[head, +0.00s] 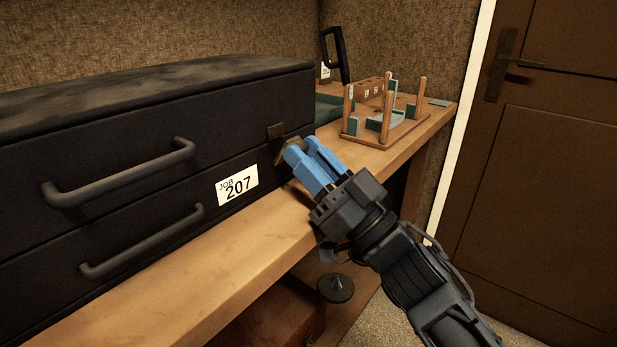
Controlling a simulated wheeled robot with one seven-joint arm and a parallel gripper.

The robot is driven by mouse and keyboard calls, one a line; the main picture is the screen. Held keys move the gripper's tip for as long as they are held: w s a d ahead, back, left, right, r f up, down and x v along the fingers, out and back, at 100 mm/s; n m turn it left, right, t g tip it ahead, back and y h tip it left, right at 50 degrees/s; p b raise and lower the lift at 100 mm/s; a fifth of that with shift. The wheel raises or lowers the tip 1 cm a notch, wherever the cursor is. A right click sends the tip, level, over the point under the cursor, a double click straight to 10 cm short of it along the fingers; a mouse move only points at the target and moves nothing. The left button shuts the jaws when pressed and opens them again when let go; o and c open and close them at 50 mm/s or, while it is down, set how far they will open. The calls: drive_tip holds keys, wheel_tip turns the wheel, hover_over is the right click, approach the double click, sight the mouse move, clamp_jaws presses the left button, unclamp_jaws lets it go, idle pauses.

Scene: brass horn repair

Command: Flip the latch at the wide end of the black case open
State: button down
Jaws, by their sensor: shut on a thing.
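The black case (110,130) lies on the wooden bench at the left, with two dark handles and a "JOB 207" label (237,186) on its front. A small brass-coloured latch (276,131) sits at the right end of the case's front, across the seam under the lid. My gripper (294,152) has blue fingers and reaches in from the lower right. Its fingertips are at the lower part of the latch, shut on a brownish plate there. The fingers partly hide this plate. The lid looks down.
The wooden bench (225,255) runs along under the case. Behind the gripper stand a wooden rack (385,128) with upright pegs, a green tray (328,108) and a black-handled tool (342,55). A brown door (545,170) is at the right. A dark round-based object (336,289) is below the bench edge.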

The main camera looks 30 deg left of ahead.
drive_tip(key=shift+f+y+b, duration=0.15)
drive_tip(key=shift+y+b, duration=0.15)
drive_tip(key=shift+b, duration=0.2)
drive_tip(key=c, duration=0.8)
unclamp_jaws()
drive_tip(key=shift+c, duration=0.2)
drive_tip(key=shift+d, duration=0.1)
drive_tip(key=v, duration=0.7)
drive_tip(key=shift+d+f, duration=0.25)
drive_tip(key=shift+d, duration=0.05)
